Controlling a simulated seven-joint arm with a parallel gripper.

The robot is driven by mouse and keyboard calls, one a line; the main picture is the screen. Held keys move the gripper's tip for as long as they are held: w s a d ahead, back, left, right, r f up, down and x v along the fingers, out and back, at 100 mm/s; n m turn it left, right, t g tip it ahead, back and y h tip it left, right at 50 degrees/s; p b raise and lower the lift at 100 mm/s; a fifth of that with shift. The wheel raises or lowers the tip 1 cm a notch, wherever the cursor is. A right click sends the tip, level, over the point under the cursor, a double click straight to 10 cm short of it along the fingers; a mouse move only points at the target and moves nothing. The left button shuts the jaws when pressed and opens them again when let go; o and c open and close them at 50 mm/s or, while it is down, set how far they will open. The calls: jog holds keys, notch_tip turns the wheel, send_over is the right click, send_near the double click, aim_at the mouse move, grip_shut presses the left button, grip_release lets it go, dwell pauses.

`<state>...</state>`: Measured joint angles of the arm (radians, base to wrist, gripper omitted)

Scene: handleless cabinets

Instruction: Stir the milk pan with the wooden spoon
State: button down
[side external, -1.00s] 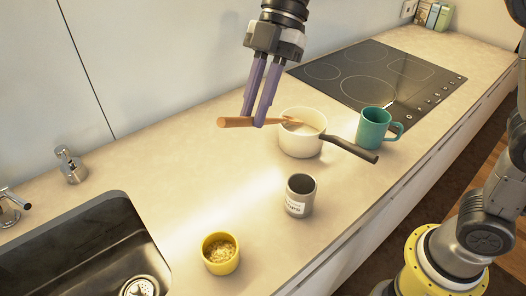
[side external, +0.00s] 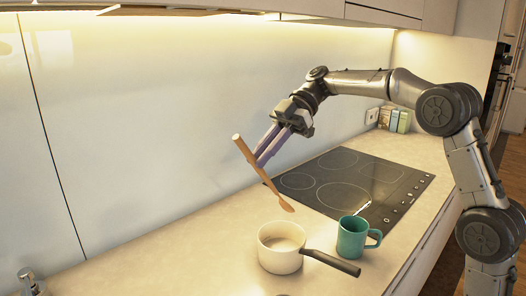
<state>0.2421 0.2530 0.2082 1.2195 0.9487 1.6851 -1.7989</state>
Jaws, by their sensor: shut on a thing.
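The milk pan (side external: 281,262) is cream-white with a dark handle pointing right and stands upright on the counter. A little pale content shows inside it. My gripper (side external: 257,161) has purple fingers shut on the handle of the wooden spoon (side external: 270,185). The spoon hangs tilted, its handle end up to the left and its head (side external: 286,207) down to the right. The head appears above the pan's rim, apart from it; its exact depth relative to the pan is hard to tell.
A teal mug (side external: 351,240) stands right of the pan, close to its handle. A black cooktop (side external: 335,183) lies behind. Part of a soap dispenser (side external: 29,284) shows at lower left. Wall cabinets (side external: 395,14) hang above. The counter left of the pan is clear.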

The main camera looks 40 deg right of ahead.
aim_at(273, 193)
jog(key=shift+d+f+x, duration=0.1)
jog(key=shift+f+x, duration=0.05)
jog(key=shift+x, duration=1.4)
jog(key=shift+d+f+x, duration=0.1)
jog(key=shift+f+x, duration=0.05)
jog(key=shift+x, duration=1.4)
jog(key=shift+s+d+f, duration=0.1)
jog(key=shift+d+f, duration=0.85)
jog(key=shift+f, duration=0.35)
jog(key=shift+d+f, duration=0.95)
jog(key=shift+f, duration=0.4)
jog(key=shift+s+d+f, duration=0.1)
jog(key=shift+d+f, duration=0.8)
jog(key=shift+f, duration=0.4)
jog(key=shift+w+d, duration=0.1)
jog(key=shift+d, duration=0.1)
